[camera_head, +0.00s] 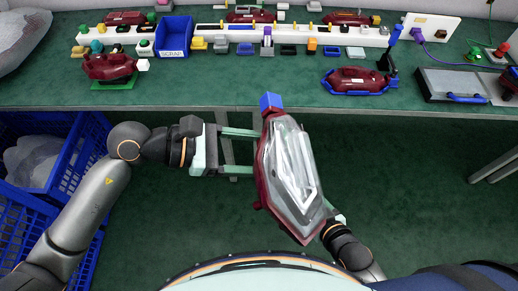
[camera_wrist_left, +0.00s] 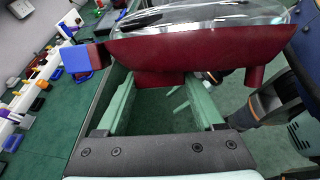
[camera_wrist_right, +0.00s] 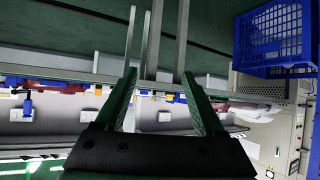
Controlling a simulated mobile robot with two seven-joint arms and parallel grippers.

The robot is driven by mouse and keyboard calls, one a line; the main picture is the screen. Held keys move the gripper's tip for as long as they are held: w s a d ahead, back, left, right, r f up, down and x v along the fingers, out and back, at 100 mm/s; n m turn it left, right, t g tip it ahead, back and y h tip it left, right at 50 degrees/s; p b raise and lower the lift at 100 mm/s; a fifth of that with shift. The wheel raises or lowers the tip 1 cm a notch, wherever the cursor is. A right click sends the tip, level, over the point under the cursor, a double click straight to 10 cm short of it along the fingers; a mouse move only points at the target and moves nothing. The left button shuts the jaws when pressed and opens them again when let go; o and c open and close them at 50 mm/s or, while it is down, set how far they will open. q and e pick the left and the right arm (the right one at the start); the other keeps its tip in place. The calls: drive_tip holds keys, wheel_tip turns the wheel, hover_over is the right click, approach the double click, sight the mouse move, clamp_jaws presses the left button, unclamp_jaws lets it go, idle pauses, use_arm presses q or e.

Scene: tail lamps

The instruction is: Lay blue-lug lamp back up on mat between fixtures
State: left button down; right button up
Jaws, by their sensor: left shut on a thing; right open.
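The blue-lug lamp (camera_head: 290,175) has a dark red housing, a clear lens and a blue block lug (camera_head: 270,101) at its upper end. It is in the air in front of the bench, lens toward the head camera. My left gripper (camera_head: 256,152) is shut on the back of its housing, which also shows in the left wrist view (camera_wrist_left: 200,50). My right gripper (camera_wrist_right: 160,80) is open and empty; in the head view its fingers are largely hidden behind the lamp's lower end. The green mat surface (camera_head: 230,85) on the bench is bare between the left green fixture (camera_head: 114,83) and right blue fixture (camera_head: 335,90).
A red lamp sits at each fixture, left (camera_head: 108,66) and right (camera_head: 357,79). A white rack (camera_head: 205,38) with several small parts and a blue scrap bin (camera_head: 174,37) stand behind. A grey case (camera_head: 455,82) lies at the right. Blue crates (camera_head: 75,155) stand below left.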

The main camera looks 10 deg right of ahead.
use_arm(q)
drive_tip(key=shift+r, duration=0.1)
drive_tip(key=shift+r+p, duration=0.15)
drive_tip(key=shift+p, duration=0.35)
drive_tip(key=y+p, duration=0.2)
drive_tip(key=p, duration=0.2)
drive_tip(key=shift+r, duration=0.2)
drive_tip(key=shift+f+y+b, duration=0.25)
drive_tip(key=shift+y+b, duration=0.1)
drive_tip(key=shift+y, duration=0.35)
drive_tip(key=y, duration=0.2)
drive_tip(key=shift+d+f+y, duration=0.1)
drive_tip(key=shift+y, duration=0.7)
use_arm(e)
drive_tip(key=shift+m+g+h, duration=0.4)
drive_tip(key=shift+m+g, duration=0.3)
drive_tip(key=shift+g, duration=0.2)
drive_tip(key=v, duration=0.4)
drive_tip(key=shift+s+d+f, duration=0.1)
drive_tip(key=shift+s+f, duration=0.05)
drive_tip(key=shift+s, duration=0.2)
